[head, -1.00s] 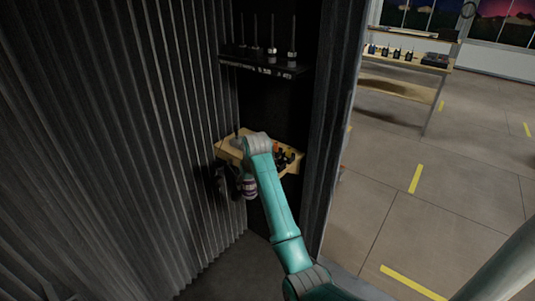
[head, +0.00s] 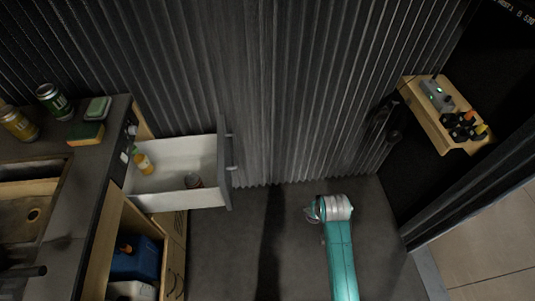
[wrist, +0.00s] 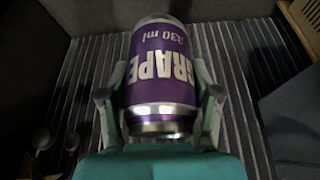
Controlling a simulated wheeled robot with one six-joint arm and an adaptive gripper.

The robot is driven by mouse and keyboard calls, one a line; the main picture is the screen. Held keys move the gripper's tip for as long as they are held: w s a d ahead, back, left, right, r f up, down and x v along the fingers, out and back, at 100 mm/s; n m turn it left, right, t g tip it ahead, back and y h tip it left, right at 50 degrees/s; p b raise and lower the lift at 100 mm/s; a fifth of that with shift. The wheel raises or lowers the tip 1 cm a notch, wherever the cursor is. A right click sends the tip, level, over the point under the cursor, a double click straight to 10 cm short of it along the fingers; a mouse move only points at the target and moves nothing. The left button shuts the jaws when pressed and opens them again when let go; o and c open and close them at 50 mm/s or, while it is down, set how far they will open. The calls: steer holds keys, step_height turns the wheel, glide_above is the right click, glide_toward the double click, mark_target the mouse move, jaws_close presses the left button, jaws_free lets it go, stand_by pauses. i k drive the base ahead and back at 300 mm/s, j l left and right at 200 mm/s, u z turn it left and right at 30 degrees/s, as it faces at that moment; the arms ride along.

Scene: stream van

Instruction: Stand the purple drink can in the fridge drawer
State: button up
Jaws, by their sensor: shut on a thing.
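The purple drink can (wrist: 166,65), marked GRAPE 330 ml, fills the middle of the wrist view, upside down in that picture. My gripper (wrist: 160,92) is shut on it, one finger on each side. In the head view the arm's end is over the floor, right of the drawer, and hides most of the can. The fridge drawer (head: 174,197) stands open at the left, white inside with a dark front.
A counter (head: 98,160) left of the drawer carries a green can (head: 53,101), a yellow can (head: 17,123) and sponges (head: 88,132). An open cupboard is below. A wooden shelf (head: 448,133) with devices is on the right. Floor between drawer and arm is clear.

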mark_target(188, 171)
steer(key=i+l+u, duration=0.15)
steer(key=l+u, duration=0.25)
steer(key=i+l+u, duration=0.15)
steer(key=u, duration=0.25)
steer(key=l+u, duration=0.4)
steer(key=i+l, duration=0.05)
